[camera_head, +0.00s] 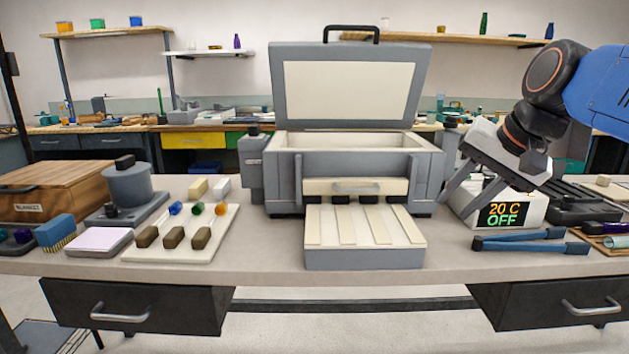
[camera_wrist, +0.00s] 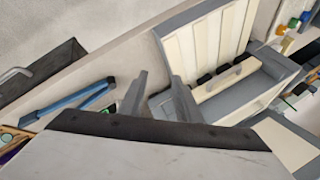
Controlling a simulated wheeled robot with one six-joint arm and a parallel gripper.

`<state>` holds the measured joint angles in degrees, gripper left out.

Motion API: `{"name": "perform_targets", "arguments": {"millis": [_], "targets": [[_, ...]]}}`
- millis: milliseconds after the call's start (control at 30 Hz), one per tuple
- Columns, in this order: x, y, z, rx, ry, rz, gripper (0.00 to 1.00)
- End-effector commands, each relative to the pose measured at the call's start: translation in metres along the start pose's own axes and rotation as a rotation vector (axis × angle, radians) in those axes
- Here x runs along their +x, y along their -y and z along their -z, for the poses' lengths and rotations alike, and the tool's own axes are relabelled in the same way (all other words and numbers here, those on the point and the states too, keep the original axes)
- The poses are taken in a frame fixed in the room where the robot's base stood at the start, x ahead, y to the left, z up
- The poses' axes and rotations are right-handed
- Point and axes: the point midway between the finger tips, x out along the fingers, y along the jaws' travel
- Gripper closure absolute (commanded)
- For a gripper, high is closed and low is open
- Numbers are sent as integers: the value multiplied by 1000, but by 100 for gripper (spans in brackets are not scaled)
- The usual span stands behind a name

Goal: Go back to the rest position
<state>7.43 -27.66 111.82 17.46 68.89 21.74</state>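My gripper (camera_head: 455,206) hangs at the right of the grey kiln, above the bench and in front of the white controller box. Its two fingers are spread apart with nothing between them. They also show spread and empty in the wrist view (camera_wrist: 158,78). The grey kiln (camera_head: 284,170) stands mid-bench with its lid (camera_head: 350,84) raised upright. A slotted cream tray (camera_head: 365,225) sits in front of the kiln's low opening. The controller box (camera_head: 532,212) reads "20 C OFF" and is partly hidden by my gripper.
Blue tongs (camera_head: 530,237) lie at the right front, also seen in the wrist view (camera_wrist: 75,98). At left, a white board (camera_head: 160,245) holds coloured glass pieces and dark blocks. A lilac pad (camera_head: 88,240), a grey pot (camera_head: 128,184) and a wooden box (camera_head: 50,188) stand further left.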

Motion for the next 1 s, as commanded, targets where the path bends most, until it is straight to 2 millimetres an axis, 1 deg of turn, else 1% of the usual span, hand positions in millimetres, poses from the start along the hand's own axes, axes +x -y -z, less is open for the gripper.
{"name": "perform_targets", "arguments": {"millis": [33, 167, 200, 267, 300, 400, 500, 600, 667, 1000], "targets": [[13, -18, -22, -52, 1, -26, 69], [49, -68, -72, -208, 2, -98, 69], [60, -84, -87, -257, 4, -120, 69], [76, -107, -109, -331, 8, -149, 69], [86, -122, -122, -377, 11, -168, 69], [107, -153, -149, -478, 19, -205, 69], [121, -174, -167, -548, 26, -229, 69], [129, -185, -177, -588, 29, -241, 69], [131, -189, -179, -599, 30, -245, 69], [131, -189, -180, -600, 31, -246, 69]]}}
